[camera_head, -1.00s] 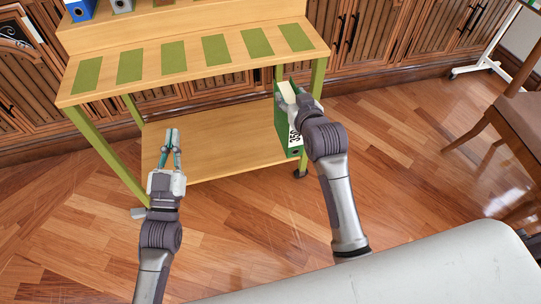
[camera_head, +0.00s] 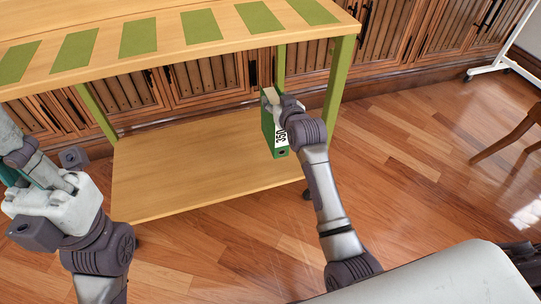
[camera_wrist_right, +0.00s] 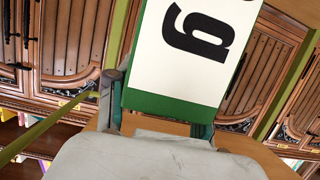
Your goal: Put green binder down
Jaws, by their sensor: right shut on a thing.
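The green binder (camera_head: 267,128), with a white label and black lettering, is upright over the right part of the cart's lower shelf (camera_head: 190,165). My right gripper (camera_head: 281,104) is shut on its upper part. I cannot tell whether its bottom touches the shelf. In the right wrist view, the binder's label and green lower band (camera_wrist_right: 170,104) fill the upper middle, between the fingers. My left gripper (camera_head: 22,172) is at the left edge of the head view, partly cut off and hidden by its own wrist; its opening is unclear.
The cart's upper shelf (camera_head: 235,48) carries a row of green and brown patches. A green leg (camera_head: 338,85) stands just right of the binder. The lower shelf is bare left of the binder. Wooden cabinets (camera_head: 420,40) line the back; a chair (camera_head: 518,130) stands at right.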

